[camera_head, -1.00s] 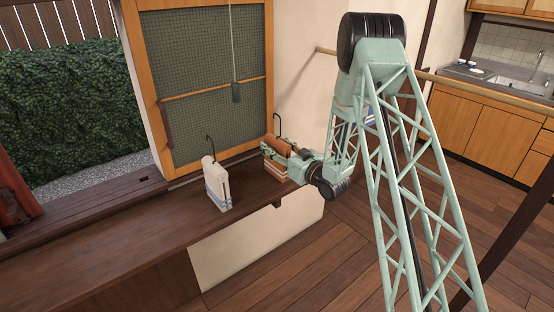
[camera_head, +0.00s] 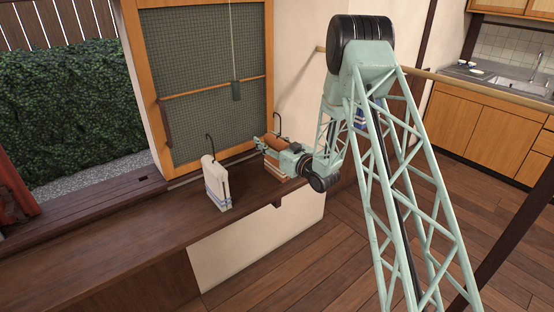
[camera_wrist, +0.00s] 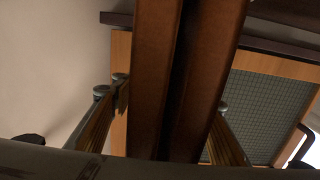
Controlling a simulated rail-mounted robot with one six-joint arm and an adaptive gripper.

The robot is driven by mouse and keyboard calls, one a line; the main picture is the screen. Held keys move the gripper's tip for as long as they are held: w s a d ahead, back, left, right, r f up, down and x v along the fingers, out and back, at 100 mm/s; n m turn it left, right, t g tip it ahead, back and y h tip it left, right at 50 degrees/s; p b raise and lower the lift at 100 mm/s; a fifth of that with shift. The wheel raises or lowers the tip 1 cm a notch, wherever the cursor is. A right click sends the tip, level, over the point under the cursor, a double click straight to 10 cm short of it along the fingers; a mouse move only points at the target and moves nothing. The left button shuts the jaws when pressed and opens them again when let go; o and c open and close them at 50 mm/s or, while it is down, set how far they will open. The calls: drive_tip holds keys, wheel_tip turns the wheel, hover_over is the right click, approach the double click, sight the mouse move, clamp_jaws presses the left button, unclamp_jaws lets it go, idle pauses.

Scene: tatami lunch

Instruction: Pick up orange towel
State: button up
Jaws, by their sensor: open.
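The orange towel (camera_head: 274,143) hangs folded above the wooden counter by the window, with a dark hook above it and pale stripes low down. In the wrist view the towel (camera_wrist: 153,85) appears as two large brown-orange folds with a dark gap between them. My gripper (camera_head: 267,148) is open at the towel's upper part. In the wrist view, my gripper's fingers (camera_wrist: 165,122) stand on either side of the towel, with space visible beside the folds. The towel's lower part is partly hidden in the wrist view.
A white towel with blue stripes (camera_head: 217,186) hangs on another dark hook to the left on the counter (camera_head: 130,240). A wood-framed screen window (camera_head: 205,90) stands close behind. The counter's left part is clear. A blue-and-white item (camera_head: 360,119) shows behind my arm.

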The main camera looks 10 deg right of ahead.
drive_tip(key=shift+w, duration=0.1)
idle(0.5)
drive_tip(key=c, duration=1.3)
clamp_jaws()
drive_tip(key=shift+r, duration=0.1)
drive_tip(key=s+a+r+p, duration=0.1)
drive_tip(key=s+r, duration=0.1)
drive_tip(key=s, duration=0.6)
drive_tip(key=s+a+r+p, duration=0.2)
drive_tip(key=s, duration=0.5)
drive_tip(key=shift+s+r, duration=0.4)
drive_tip(key=shift+w, duration=0.1)
